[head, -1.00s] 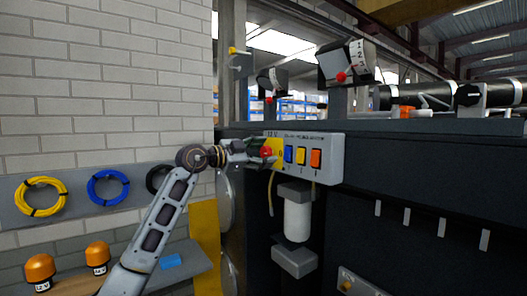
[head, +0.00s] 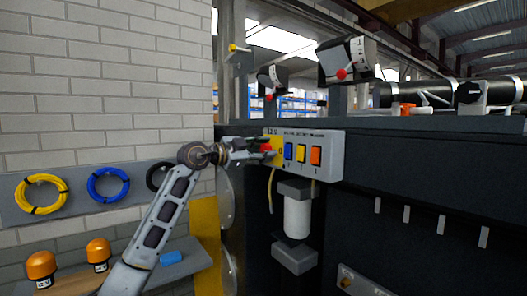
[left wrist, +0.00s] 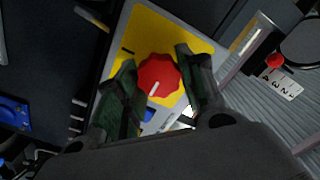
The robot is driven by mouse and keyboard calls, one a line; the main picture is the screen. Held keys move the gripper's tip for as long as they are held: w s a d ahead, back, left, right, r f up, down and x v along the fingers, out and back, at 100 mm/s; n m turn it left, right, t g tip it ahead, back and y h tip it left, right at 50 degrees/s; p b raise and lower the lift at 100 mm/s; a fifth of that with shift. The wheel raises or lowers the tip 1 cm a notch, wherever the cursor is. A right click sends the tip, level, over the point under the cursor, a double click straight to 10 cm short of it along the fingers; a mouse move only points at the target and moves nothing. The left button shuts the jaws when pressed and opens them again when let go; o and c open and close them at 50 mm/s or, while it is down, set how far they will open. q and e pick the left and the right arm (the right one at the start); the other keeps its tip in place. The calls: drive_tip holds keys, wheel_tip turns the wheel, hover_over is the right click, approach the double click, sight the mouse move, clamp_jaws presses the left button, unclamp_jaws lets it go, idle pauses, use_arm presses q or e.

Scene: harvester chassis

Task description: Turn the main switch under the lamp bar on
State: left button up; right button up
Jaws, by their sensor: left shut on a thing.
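The main switch is a red lobed knob with a white mark (left wrist: 158,80) on a yellow plate (left wrist: 150,33), at the left end of a grey switch box (head: 331,160). My left gripper (left wrist: 155,82) has one finger on each side of the knob and is shut on it. In the head view the left gripper (head: 262,148) reaches the knob from the left and partly hides it. Blue (head: 289,151), yellow (head: 301,153) and orange (head: 316,156) switches sit right of the knob. My right gripper is not in view.
Lamps with red knobs (head: 342,73) stand above the box. A white canister (head: 297,217) hangs below it. A shelf with orange beacons (head: 98,251) and a blue thing (head: 170,257) is at lower left. Cable coils (head: 41,194) hang on the wall.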

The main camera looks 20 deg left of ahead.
use_arm(q)
drive_tip(key=m, duration=0.3)
drive_tip(key=shift+f, duration=0.1)
drive_tip(key=m, duration=0.5)
drive_tip(key=shift+f, duration=0.1)
drive_tip(key=m+b, duration=0.1)
drive_tip(key=m, duration=0.3)
drive_tip(key=m+b, duration=0.1)
drive_tip(key=m, duration=0.4)
drive_tip(key=shift+f+m, duration=0.2)
drive_tip(key=shift+m, duration=0.1)
idle(0.4)
